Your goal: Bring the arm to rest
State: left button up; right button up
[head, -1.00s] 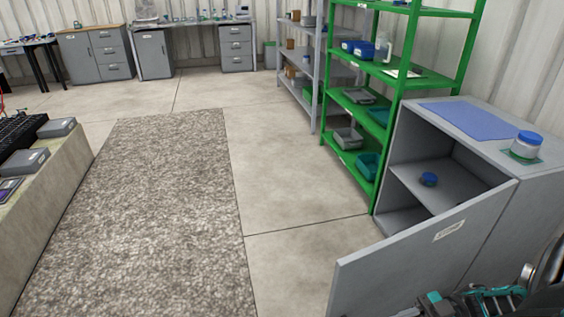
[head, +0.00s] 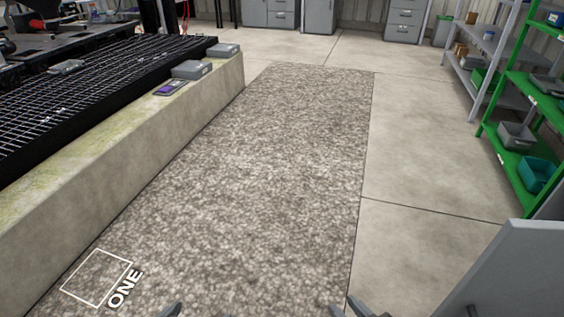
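My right gripper (head: 350,309) shows only by its dark fingertips at the bottom edge, right of centre. The tips stand apart, with nothing seen between them. A dark tip of my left gripper (head: 171,310) shows at the bottom edge, left of centre. The rest of both grippers is below the picture. Neither is seen touching anything.
The open grey cabinet door (head: 515,265) stands at the lower right. A green shelf (head: 515,130) is behind it. A concrete bench (head: 120,175) with a black grate (head: 90,95) runs along the left. The speckled mat (head: 260,180) between is clear.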

pick_arm(q)
jog(key=s+a+r+y+p, duration=0.1)
jog(key=s+a+r+p, duration=0.1)
jog(key=r+p, duration=0.9)
jog(key=a+p, duration=0.1)
jog(key=p, duration=0.5)
jog(key=shift+a+p, duration=0.25)
jog(key=shift+p, duration=0.1)
pick_arm(e)
jog(key=s+d+r+g+h, duration=0.1)
jog(key=r, duration=0.5)
jog(key=s+d+r+m+h, duration=0.1)
jog(key=s+d+r, duration=0.1)
jog(key=r, duration=0.5)
jog(key=shift+d+m+g+h, duration=0.25)
jog(key=shift+m+g+h, duration=0.05)
jog(key=shift+g+h, duration=0.1)
pick_arm(q)
jog(key=shift+c, duration=0.2)
pick_arm(e)
jog(key=shift+f, duration=0.1)
